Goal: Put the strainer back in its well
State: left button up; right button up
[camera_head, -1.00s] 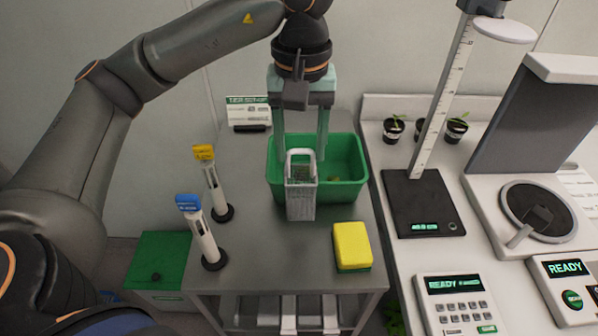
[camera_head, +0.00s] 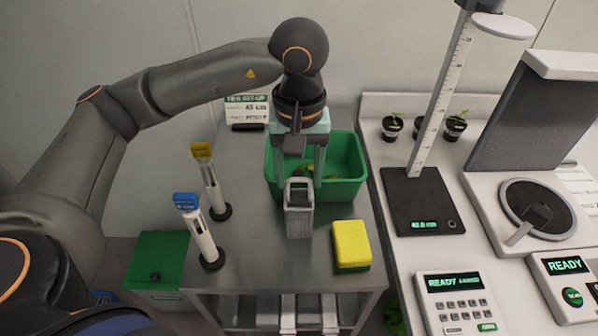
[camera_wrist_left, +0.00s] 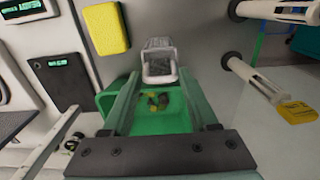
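The strainer (camera_head: 299,222), a small grey basket with an arched handle, is at the front side of the green tub (camera_head: 357,182), above the steel bench. It also shows beyond my fingers in the left wrist view (camera_wrist_left: 159,63). My left gripper (camera_head: 299,174) points down from above. Its two pale green fingers (camera_wrist_left: 159,72) lie on either side of the strainer and appear to hold it. The exact finger contact is hard to see, as is any gap under the strainer. I cannot identify a separate well. My right gripper is not in view.
A yellow sponge (camera_head: 351,245) lies right of the strainer. Blue-topped (camera_head: 202,235) and yellow-topped (camera_head: 211,185) probes stand on the left of the bench. Small bits lie inside the tub. A scale (camera_head: 423,203) and instruments fill the right-hand counter. The bench front is clear.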

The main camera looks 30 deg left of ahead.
pick_arm(q)
jog(key=o, duration=0.4)
jog(key=shift+r, duration=0.1)
